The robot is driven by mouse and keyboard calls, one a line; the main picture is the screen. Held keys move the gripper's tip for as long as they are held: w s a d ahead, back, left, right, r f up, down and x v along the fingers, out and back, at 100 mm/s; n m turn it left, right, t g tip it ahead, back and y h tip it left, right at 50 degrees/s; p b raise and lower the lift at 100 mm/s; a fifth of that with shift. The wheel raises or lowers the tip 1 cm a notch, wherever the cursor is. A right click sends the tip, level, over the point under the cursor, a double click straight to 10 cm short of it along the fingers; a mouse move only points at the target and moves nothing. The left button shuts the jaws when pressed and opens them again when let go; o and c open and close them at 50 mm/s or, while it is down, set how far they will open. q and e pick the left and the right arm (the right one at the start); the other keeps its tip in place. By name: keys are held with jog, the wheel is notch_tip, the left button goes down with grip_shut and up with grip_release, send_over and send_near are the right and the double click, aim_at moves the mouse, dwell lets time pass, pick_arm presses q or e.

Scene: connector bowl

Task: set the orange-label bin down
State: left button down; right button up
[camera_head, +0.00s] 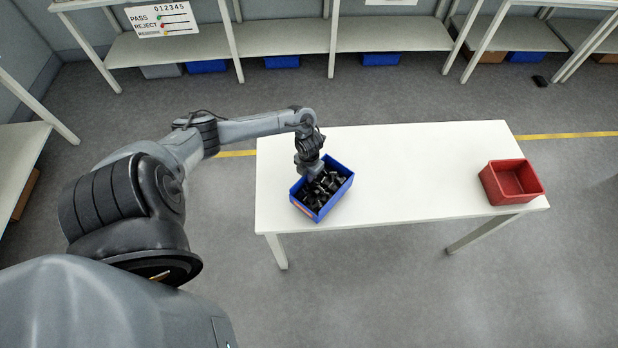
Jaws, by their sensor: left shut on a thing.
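The orange-label bin (340,192) is a blue open box with dark connectors (322,190) inside. A strip of its orange label (303,209) shows on the front left side. The bin is at the left part of the white table (420,170); I cannot tell whether it touches the top or is just above it. My left gripper (313,174) is at the bin's back left rim, shut on the bin. Its fingertips are small and partly hidden against the dark connectors. My right gripper is not in view.
An empty-looking red bin (512,182) stands at the table's right end. The table top between the bins is clear. Shelves (280,37) with blue bins below stand along the back wall. A yellow line (568,135) runs on the grey floor behind the table.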

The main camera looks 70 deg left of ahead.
pick_arm(q)
jog(key=shift+f, duration=1.15)
jog(key=shift+f, duration=0.2)
jog(key=c, duration=1.2)
grip_release()
jog(key=shift+r, duration=0.1)
